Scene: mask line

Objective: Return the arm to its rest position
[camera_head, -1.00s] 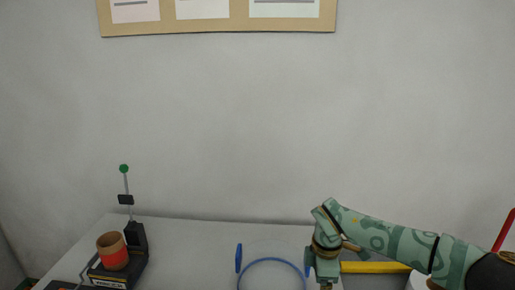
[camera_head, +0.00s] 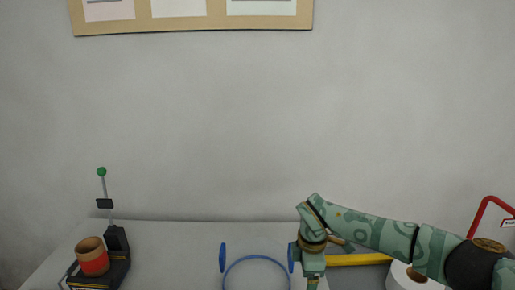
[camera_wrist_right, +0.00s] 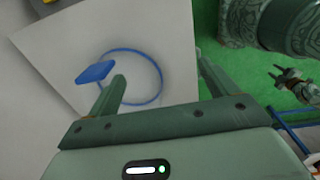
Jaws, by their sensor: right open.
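My right arm comes in from the right of the head view, and its gripper (camera_head: 313,282) points down at the bottom edge, fingertips cut off. In the right wrist view that gripper (camera_wrist_right: 160,78) shows two fingers spread apart with nothing held between them. A blue hoop with side pads (camera_head: 256,258), like a face shield frame, stands just left of the gripper in the head view. The hoop (camera_wrist_right: 160,92) also shows beyond the fingers in the wrist view, one finger overlapping it. I cannot tell the height gap. My left gripper is not seen in the head view.
A black stand (camera_head: 117,240) with a green-topped rod and an orange-brown cup (camera_head: 92,257) is at the table's left. A yellow bar (camera_head: 358,260), a white roll (camera_head: 408,278) and a red frame (camera_head: 483,212) lie right. The table (camera_head: 180,240) is clear between cup and hoop.

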